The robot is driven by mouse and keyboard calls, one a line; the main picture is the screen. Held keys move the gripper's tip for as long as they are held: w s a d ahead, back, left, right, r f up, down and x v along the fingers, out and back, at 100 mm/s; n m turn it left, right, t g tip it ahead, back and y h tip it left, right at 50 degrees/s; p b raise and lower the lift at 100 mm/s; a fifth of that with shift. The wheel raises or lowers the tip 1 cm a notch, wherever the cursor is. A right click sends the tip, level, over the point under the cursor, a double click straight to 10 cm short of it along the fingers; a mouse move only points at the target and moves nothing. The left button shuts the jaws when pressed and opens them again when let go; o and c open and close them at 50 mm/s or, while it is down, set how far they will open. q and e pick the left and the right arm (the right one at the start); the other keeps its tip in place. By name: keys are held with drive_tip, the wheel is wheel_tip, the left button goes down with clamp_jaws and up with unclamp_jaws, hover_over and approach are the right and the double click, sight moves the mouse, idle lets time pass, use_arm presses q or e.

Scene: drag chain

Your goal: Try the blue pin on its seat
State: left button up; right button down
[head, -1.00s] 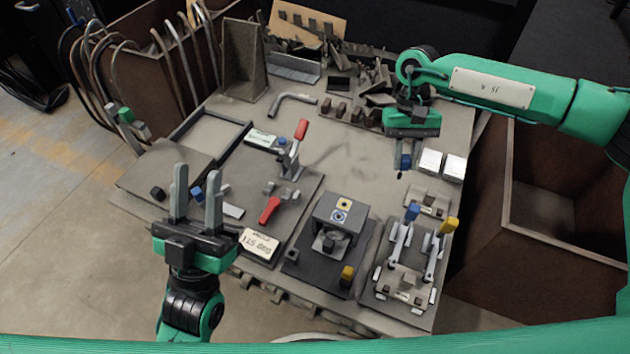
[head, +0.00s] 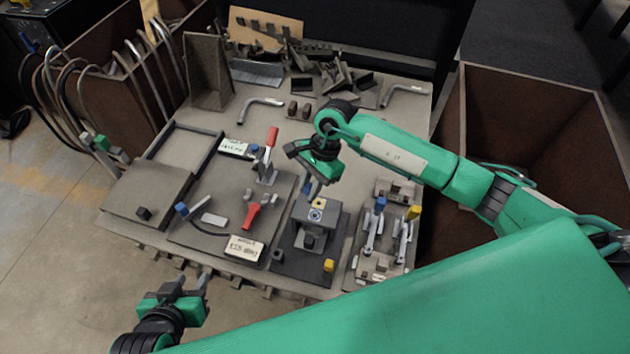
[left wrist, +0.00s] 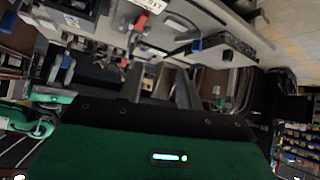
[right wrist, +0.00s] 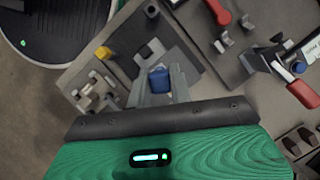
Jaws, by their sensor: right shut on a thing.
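My right gripper (head: 311,187) is shut on the blue pin (head: 307,189), which also shows between the fingers in the right wrist view (right wrist: 159,80). It holds the pin just behind and above the grey seat block (head: 299,211). The block's top has a yellow-ringed seat (head: 319,203) and a blue-ringed seat (head: 315,215). The pin appears apart from the blue seat; its lower end is hard to make out. My left gripper (head: 192,282) is open and empty, low in front of the table edge; its fingers stand apart in the left wrist view (left wrist: 165,88).
A yellow pin (head: 328,265) stands at the front of the block's dark base. A fixture with blue and yellow handles (head: 372,232) is to the right. A red-handled clamp (head: 268,160) and a second red handle (head: 252,214) are to the left. The table behind is partly clear.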

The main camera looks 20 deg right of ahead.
sight(311, 218)
use_arm(q)
drive_tip(key=s+g, duration=0.1)
drive_tip(key=s+a+f+g, duration=0.1)
drive_tip(key=s, duration=0.1)
drive_tip(key=s+f+g+p, duration=0.1)
drive_tip(key=shift+s+a+y, duration=0.15)
drive_tip(key=shift+s+y, duration=0.05)
drive_tip(key=shift+y, duration=0.1)
use_arm(e)
drive_tip(key=m, duration=0.2)
drive_tip(key=d+t, duration=0.1)
drive_tip(key=shift+s+d+f+m, duration=0.1)
drive_tip(key=shift+s+f+m, duration=0.2)
drive_tip(key=shift+m, duration=0.1)
